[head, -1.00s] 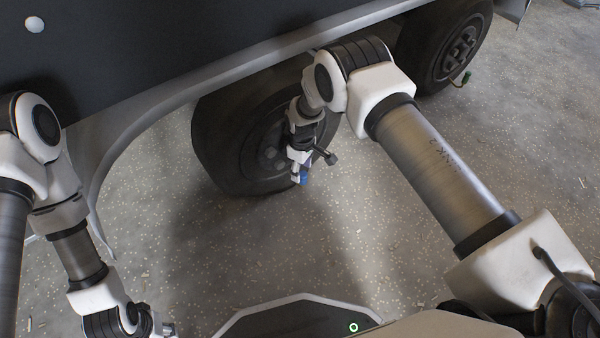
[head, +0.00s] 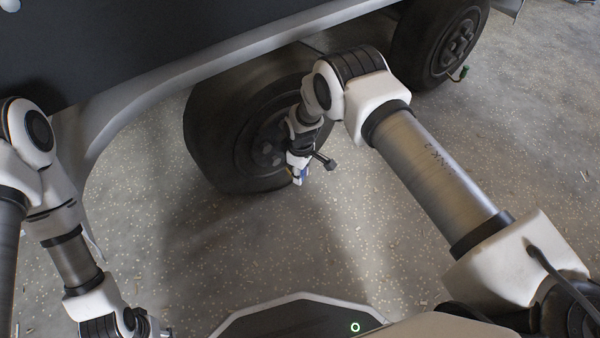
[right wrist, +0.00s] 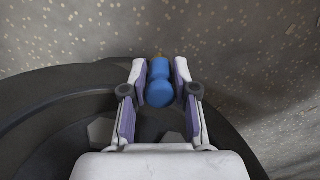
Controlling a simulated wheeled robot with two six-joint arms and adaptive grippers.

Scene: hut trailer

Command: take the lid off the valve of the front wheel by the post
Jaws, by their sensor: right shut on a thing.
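The near wheel (head: 215,135) is a black tyre under the trailer, partly hidden by my right arm. My right gripper (head: 298,181) is at its lower right side, pointing down. In the right wrist view my right gripper (right wrist: 160,75) is shut on a blue lid (right wrist: 160,88), which sits between the two purple-padded fingers. A small brass-coloured bit (right wrist: 160,55) shows at the lid's far end; I cannot tell whether the lid still sits on the valve. My left gripper (head: 163,331) is at the bottom left, mostly cut off by the frame edge.
The speckled floor (head: 370,230) is clear.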

